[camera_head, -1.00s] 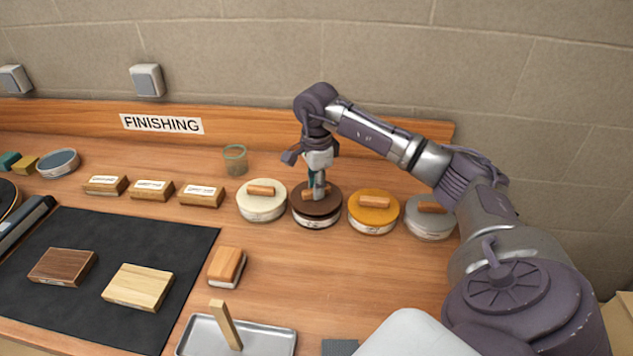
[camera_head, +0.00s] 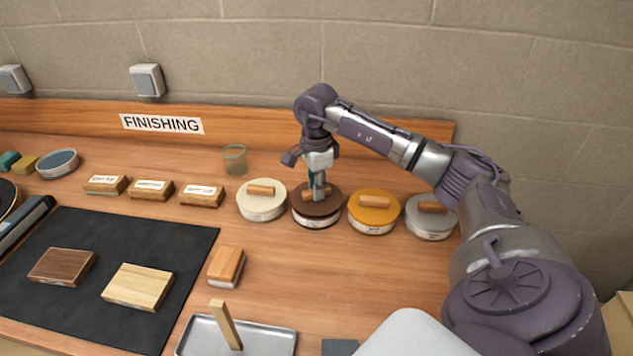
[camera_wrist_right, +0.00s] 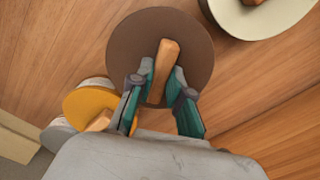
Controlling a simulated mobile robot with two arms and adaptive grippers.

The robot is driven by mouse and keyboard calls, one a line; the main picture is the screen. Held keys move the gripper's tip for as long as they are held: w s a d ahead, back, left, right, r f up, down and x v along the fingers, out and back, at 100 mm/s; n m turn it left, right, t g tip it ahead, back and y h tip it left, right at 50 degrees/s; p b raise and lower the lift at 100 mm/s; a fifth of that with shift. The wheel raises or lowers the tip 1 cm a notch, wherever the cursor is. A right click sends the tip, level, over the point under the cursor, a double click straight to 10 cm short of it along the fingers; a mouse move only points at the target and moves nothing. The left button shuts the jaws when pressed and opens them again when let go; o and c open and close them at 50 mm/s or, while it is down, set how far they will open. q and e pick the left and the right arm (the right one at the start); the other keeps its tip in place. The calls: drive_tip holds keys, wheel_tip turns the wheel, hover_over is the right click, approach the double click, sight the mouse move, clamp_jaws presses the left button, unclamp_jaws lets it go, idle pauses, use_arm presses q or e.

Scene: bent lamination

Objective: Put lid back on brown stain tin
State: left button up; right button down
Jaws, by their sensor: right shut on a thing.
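The brown stain tin (camera_head: 317,221) stands in a row of tins near the back of the bench. Its dark brown lid (camera_head: 334,206) sits on top, looking level, with a wooden handle. My right gripper (camera_head: 317,190) reaches down from above and is shut on the lid's handle. In the right wrist view the brown lid (camera_wrist_right: 139,40) fills the centre, and its handle (camera_wrist_right: 164,68) lies between the fingers of my right gripper (camera_wrist_right: 162,88). I cannot tell whether the lid is fully seated. My left gripper is not in view.
A cream-lidded tin (camera_head: 262,206) stands close on the left. An amber-lidded tin (camera_head: 373,219) and a grey-lidded tin (camera_head: 430,224) stand on the right. A glass (camera_head: 235,160) is behind. A sanding block (camera_head: 226,266), metal tray (camera_head: 270,343) and black mat (camera_head: 130,250) lie in front.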

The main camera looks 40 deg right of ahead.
drive_tip(key=c, duration=1)
unclamp_jaws()
drive_tip(key=o, duration=0.5)
drive_tip(key=shift+c, duration=0.2)
drive_tip(key=shift+r, duration=0.1)
drive_tip(key=shift+r+p, duration=2.6)
drive_tip(key=shift+r, duration=0.85)
clamp_jaws()
